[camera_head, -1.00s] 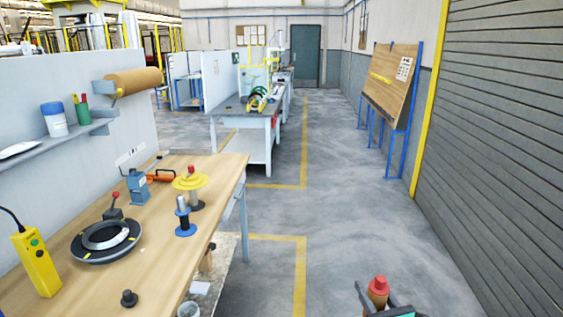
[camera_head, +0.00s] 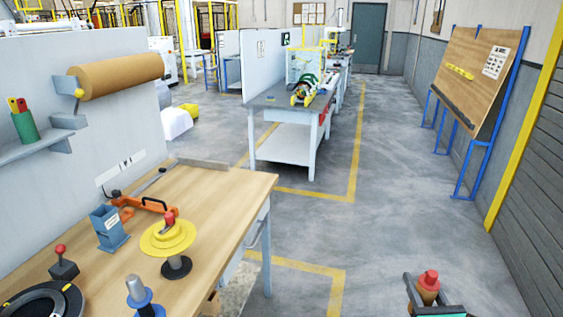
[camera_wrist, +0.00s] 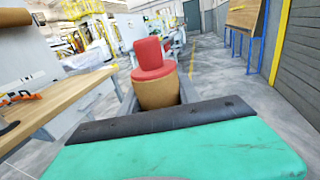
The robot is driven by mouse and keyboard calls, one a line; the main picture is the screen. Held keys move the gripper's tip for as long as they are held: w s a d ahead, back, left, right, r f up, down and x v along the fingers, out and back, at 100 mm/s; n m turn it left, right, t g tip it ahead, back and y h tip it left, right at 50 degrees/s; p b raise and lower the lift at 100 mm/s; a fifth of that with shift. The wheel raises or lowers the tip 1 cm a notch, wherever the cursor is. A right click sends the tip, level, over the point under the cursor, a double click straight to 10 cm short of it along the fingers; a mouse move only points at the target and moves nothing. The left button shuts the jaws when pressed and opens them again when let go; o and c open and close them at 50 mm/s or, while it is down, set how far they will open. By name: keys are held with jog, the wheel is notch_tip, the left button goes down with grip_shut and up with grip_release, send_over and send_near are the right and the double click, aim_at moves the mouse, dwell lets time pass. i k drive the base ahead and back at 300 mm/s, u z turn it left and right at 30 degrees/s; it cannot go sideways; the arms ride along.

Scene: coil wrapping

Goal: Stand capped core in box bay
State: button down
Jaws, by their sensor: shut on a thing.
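My gripper (camera_head: 424,292) shows at the bottom right of the head view, shut on the capped core (camera_head: 428,289). The core is a tan cylinder with a red knobbed cap on its upper end. It stands roughly upright between the fingers and is held out over the aisle floor, right of the wooden workbench. In the wrist view the capped core (camera_wrist: 158,92) rises behind a dark finger pad with a green part in front, which hides its lower end. I cannot make out a box with bays in these frames.
The wooden workbench (camera_head: 190,215) at left carries a yellow disc stand (camera_head: 168,240), a blue-grey holder (camera_head: 108,230) and an orange tool (camera_head: 140,206). A second bench (camera_head: 290,103) stands ahead. A tilted board (camera_head: 478,75) stands at right. The aisle floor between is clear.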

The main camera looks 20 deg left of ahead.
aim_at(190, 182)
jog(key=i, duration=2.6)
jog(key=u, duration=3.65)
jog(key=i, duration=1)
